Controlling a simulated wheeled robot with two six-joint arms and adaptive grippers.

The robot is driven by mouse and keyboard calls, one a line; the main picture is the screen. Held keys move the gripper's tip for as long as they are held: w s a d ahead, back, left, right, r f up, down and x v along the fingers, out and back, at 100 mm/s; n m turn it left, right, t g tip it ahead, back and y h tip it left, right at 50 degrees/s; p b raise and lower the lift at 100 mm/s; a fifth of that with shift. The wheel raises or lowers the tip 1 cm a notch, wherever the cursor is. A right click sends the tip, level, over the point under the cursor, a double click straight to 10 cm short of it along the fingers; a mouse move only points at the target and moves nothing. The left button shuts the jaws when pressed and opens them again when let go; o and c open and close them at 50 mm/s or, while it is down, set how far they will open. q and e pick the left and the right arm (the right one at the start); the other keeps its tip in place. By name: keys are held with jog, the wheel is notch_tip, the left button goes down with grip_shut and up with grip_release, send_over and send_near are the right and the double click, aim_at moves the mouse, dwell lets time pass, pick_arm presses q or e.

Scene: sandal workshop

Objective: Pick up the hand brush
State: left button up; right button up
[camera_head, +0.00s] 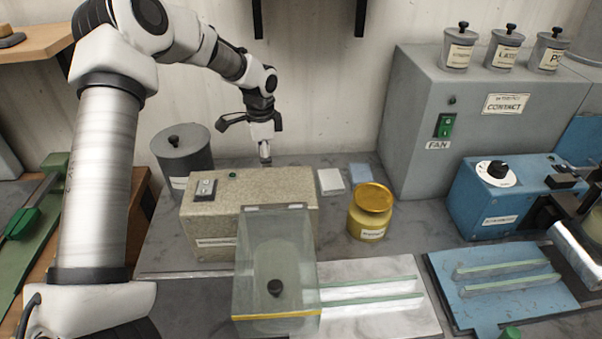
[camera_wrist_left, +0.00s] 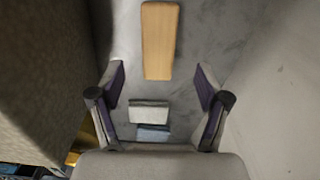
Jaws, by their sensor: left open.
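A flat wooden block with a dark edge, apparently the hand brush (camera_wrist_left: 160,40), lies on the grey bench at the top middle of the left wrist view. I cannot make out its bristles clearly. In the head view I cannot pick it out; the speckled beige box hides that part of the bench. My left gripper (camera_head: 250,126) hangs behind this box. Its fingers are spread wide in the left wrist view (camera_wrist_left: 162,80), with the brush's near end in the gap between the tips in the picture and nothing held. My right gripper is not in view.
The beige box (camera_head: 250,205) stands close beside the left gripper, with the wall (camera_head: 325,100) on the other side. A white pad (camera_head: 331,181) and a blue pad (camera_head: 361,173) lie to the right. A yellow jar (camera_head: 370,212) and grey canister (camera_head: 182,157) stand nearby.

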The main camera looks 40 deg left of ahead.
pick_arm(q)
notch_tip(320, 180, down, 7)
jog(key=shift+d+f+p, duration=0.15)
jog(key=shift+f+p, duration=0.05)
jog(key=shift+p, duration=0.8)
jog(key=shift+w+f, duration=0.1)
jog(key=shift+f, duration=0.15)
jog(key=shift+r, duration=0.15)
jog(key=c, duration=1.2)
